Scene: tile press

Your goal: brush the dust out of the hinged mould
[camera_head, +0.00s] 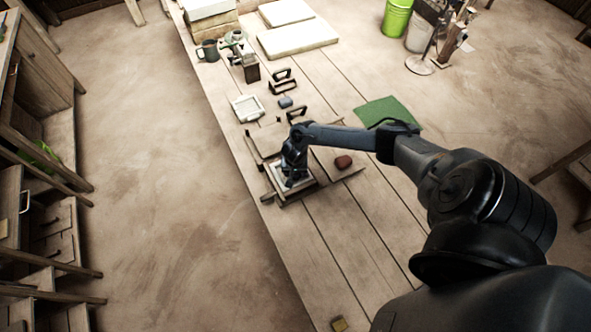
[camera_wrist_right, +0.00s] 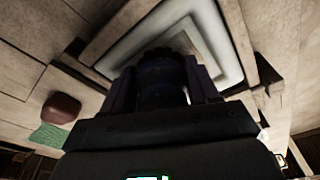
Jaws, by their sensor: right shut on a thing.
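The hinged mould (camera_head: 299,196) lies on the table at the near left edge, a wooden frame around a pale square plate. In the right wrist view its pale plate (camera_wrist_right: 215,40) fills the upper middle. My right gripper (camera_head: 293,179) is over the mould, pointing down. In the right wrist view the gripper (camera_wrist_right: 163,88) is shut on a dark, rounded thing, apparently a brush (camera_wrist_right: 163,72), whose dark end is at the plate. I cannot tell whether it touches, and I see no dust clearly. My left gripper is not in view.
A dark red block (camera_head: 343,162) sits right of the mould. A green mat (camera_head: 390,110) lies behind my right forearm. Farther back are a pale square frame (camera_head: 248,108), dark handled tools (camera_head: 283,84), a mug (camera_head: 208,51) and pale slabs (camera_head: 298,38). The table's near part is mostly clear.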

